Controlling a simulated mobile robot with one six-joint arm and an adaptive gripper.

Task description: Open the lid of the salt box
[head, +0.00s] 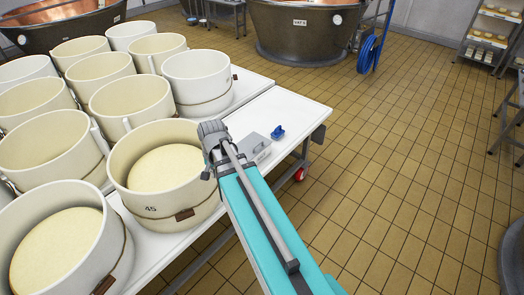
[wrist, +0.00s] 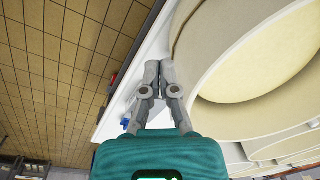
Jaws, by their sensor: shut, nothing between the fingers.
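A small grey box (head: 256,147), which looks like the salt box, stands on the white table just right of my gripper. Its left part is hidden behind my gripper and arm, and I cannot make out its lid clearly. My gripper (head: 212,136) is above the table, between the box and the mould marked 45, and apart from the box as far as I can tell. In the wrist view my gripper (wrist: 160,68) has its fingers together with nothing between them.
A small blue object (head: 278,132) lies right of the box; it also shows in the wrist view (wrist: 126,122). The mould marked 45 (head: 150,205) stands close left of my gripper, with several more beyond. The table's right end (head: 300,112) is bare. Tiled floor (head: 400,160) is open on the right.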

